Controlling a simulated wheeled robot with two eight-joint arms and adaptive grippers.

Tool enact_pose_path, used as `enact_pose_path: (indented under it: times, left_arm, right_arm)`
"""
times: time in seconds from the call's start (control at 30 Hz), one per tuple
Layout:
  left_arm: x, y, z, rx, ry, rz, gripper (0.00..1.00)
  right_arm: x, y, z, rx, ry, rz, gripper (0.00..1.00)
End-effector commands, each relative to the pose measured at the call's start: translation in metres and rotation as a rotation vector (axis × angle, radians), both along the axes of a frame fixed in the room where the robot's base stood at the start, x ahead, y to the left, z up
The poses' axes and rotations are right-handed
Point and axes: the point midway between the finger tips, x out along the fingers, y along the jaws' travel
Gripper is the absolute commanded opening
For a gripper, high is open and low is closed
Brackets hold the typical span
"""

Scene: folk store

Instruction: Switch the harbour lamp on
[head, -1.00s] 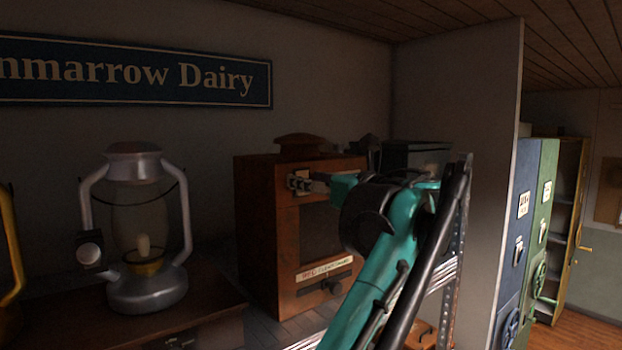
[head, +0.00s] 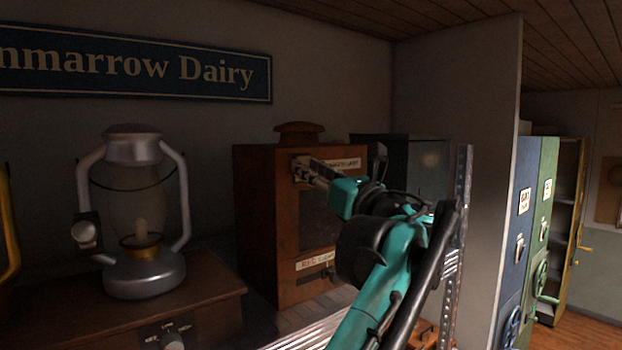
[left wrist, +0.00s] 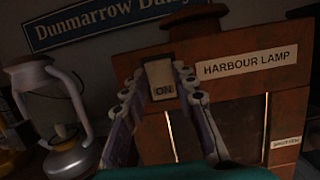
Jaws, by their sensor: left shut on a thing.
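A wooden cabinet (head: 257,225) stands on the shelf and bears a white "HARBOUR LAMP" label (left wrist: 247,63) at the top of its front. My fingers hide the switch's base. My right gripper is not in view.
A grey lantern (head: 146,277) stands on a wooden box (head: 212,292) with a knob to the left. A dark glass-fronted case (head: 418,165) is right of the cabinet, behind my arm. A metal shelf post (head: 462,180) is close to my arm.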

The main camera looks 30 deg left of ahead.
Motion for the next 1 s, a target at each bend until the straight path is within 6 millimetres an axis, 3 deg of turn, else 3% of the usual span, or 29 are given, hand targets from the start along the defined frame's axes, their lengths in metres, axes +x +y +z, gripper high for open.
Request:
enact_pose_path:
  times: [0.23,0.27,0.33,0.7,0.87,1.0]
  left_arm:
    - [0.0,0.0,0.001,0.0,0.0,0.0,0.0]
    - [0.0,0.0,0.001,0.0,0.0,0.0,0.33]
    - [0.0,0.0,0.001,0.0,0.0,0.0,0.48]
    - [-0.001,-0.005,-0.001,-0.001,0.0,-0.003,0.48]
    - [-0.009,-0.027,-0.007,-0.001,0.0,-0.005,0.48]
    - [-0.021,-0.055,-0.015,-0.001,0.0,-0.005,0.48]
  right_arm:
    - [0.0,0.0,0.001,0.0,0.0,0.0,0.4]
    - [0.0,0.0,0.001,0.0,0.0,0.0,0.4]
    - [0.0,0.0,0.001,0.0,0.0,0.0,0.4]
    - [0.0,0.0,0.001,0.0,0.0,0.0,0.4]
    - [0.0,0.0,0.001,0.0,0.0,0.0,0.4]
    - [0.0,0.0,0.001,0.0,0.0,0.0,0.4]
